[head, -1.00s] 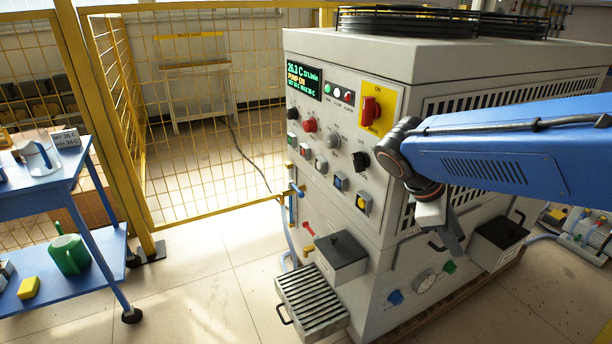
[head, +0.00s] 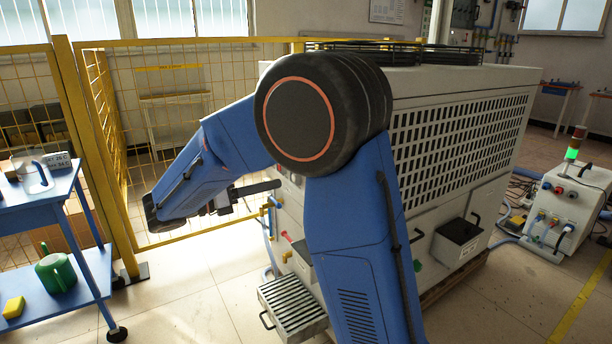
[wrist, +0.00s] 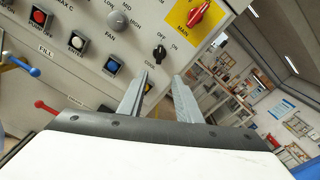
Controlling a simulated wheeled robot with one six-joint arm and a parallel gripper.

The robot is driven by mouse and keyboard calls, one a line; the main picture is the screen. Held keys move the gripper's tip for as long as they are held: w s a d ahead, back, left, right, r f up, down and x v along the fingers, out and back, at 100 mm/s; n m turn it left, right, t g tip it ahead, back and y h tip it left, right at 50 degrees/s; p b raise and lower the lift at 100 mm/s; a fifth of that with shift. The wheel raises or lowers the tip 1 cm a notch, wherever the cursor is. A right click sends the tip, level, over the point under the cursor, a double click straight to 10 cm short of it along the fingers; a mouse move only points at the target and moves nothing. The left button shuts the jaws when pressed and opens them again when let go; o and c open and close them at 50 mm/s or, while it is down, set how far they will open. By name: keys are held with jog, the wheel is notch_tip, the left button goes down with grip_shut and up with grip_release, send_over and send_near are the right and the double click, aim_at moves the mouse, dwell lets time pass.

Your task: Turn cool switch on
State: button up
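The cool switch (wrist: 159,52) is a small black knob on the grey panel in the wrist view, with OFF, ON and COOL labels around it. Its exact pointing is too small to tell. My gripper (wrist: 161,76) is open and empty; its two fingertips appear just below the knob in the picture, apart from it as far as I can tell.
Nearby on the panel are the fan knob (wrist: 118,20), a red switch on yellow (wrist: 199,13) and a blue button (wrist: 111,66). A yellow mesh fence (head: 130,110) and blue cart (head: 50,212) stand left. A slatted box (head: 290,298) sits low at the cabinet front.

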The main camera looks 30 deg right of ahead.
jog(key=w+d, duration=0.1)
jog(key=d, duration=1.5)
jog(key=shift+d, duration=0.4)
grip_shut()
